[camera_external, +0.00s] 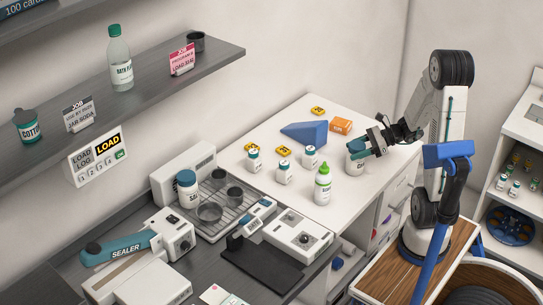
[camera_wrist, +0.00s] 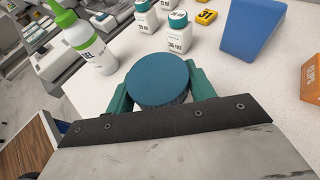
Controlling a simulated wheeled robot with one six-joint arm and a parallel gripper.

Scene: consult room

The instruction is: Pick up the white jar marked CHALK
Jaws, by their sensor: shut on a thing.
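The white jar (camera_external: 355,167) stands upright at the right part of the white table (camera_external: 335,204); part of its label, starting "CH", shows beside my gripper. In the wrist view its round dark teal lid (camera_wrist: 158,78) sits between the two green fingers of my gripper (camera_wrist: 160,88). My gripper (camera_external: 364,149) is shut on the jar near its top, with a finger on either side. The fingers cover part of the jar. I cannot tell whether its base touches the table.
A green-capped bottle (camera_external: 323,184) and several small white bottles (camera_external: 310,157) stand left of the jar. A blue wedge (camera_external: 305,132) and an orange box (camera_external: 340,126) lie behind it. Another white jar (camera_external: 187,188) with a teal lid stands on the rack. Bare tabletop lies in front of the held jar.

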